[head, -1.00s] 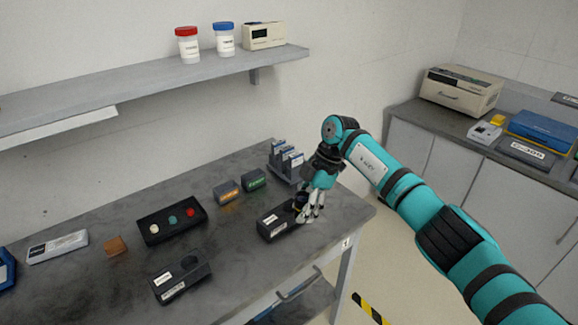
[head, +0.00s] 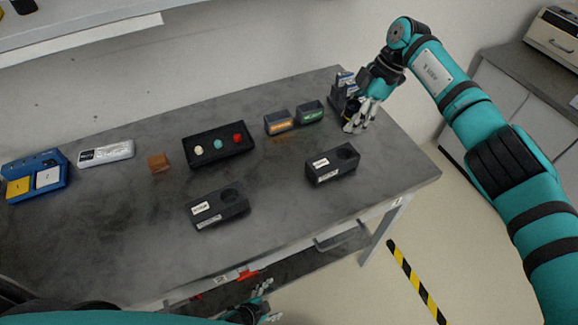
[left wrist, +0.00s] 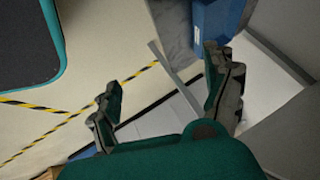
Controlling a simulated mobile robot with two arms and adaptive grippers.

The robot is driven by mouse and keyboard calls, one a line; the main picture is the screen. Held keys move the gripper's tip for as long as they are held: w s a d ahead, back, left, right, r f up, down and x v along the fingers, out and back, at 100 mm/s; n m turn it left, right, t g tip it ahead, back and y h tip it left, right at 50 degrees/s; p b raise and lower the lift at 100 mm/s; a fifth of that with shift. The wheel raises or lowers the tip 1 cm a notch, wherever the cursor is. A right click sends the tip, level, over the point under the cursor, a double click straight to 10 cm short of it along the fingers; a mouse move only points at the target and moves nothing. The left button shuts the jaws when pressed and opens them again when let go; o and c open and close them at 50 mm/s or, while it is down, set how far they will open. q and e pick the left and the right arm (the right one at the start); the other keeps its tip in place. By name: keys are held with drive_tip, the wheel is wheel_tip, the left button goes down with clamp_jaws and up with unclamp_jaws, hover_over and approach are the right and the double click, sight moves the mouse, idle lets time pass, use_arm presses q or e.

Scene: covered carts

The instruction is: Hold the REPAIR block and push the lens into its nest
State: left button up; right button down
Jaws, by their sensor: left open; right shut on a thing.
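Two dark blocks with white labels and a round nest lie on the grey table: the left block (head: 205,218) and the right block (head: 327,172). The lettering is too small to tell which is REPAIR. Both nests look empty. My right gripper (head: 362,120) is shut on a small dark round piece (head: 349,113), apparently the lens, behind and to the right of the right block, beside the card rack. The fingers partly hide it. My left gripper (head: 262,304) is open and empty, low in front of the table edge; its spread fingers also show in the left wrist view (left wrist: 168,98).
A black tray (head: 221,158) with white, teal and red pieces lies mid-table. Orange-labelled (head: 279,122) and green-labelled (head: 310,113) boxes stand behind. A dark rack with cards (head: 342,88) is near the right gripper. The front table surface is mostly clear.

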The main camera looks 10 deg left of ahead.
use_arm(q)
drive_tip(key=w+d+r+m+g+h, duration=0.15)
drive_tip(key=d+r+m+h, duration=0.25)
drive_tip(key=d+r+m, duration=0.5)
drive_tip(key=w+d+r+m+h, duration=0.35)
drive_tip(key=d+r+m, duration=0.2)
drive_tip(key=d, duration=0.45)
drive_tip(key=w+d+r+m+g+h, duration=0.1)
drive_tip(key=d+r+m, duration=0.1)
drive_tip(key=r+m, duration=0.45)
drive_tip(key=w+d+r+m+g+h, duration=0.1)
drive_tip(key=w+d+r+m+h, duration=0.15)
drive_tip(key=r+m, duration=0.35)
drive_tip(key=w+a+r+m+t, duration=0.1)
drive_tip(key=w+a+r+t, duration=0.1)
drive_tip(key=w+a+r, duration=0.35)
drive_tip(key=w+a+r+t, duration=0.25)
drive_tip(key=w+r, duration=0.35)
drive_tip(key=r, duration=0.4)
drive_tip(key=m+y, duration=0.4)
drive_tip(key=m, duration=0.2)
approach(324, 165)
drive_tip(key=shift+s+a+f+t, duration=0.2)
drive_tip(key=shift+s+a+t, duration=0.1)
drive_tip(key=shift+s+t, duration=0.15)
drive_tip(key=shift+w+a+f, duration=0.1)
drive_tip(key=shift+a, duration=0.1)
drive_tip(key=shift+y, duration=0.3)
drive_tip(key=x, duration=1.2)
drive_tip(key=shift+c, duration=0.2)
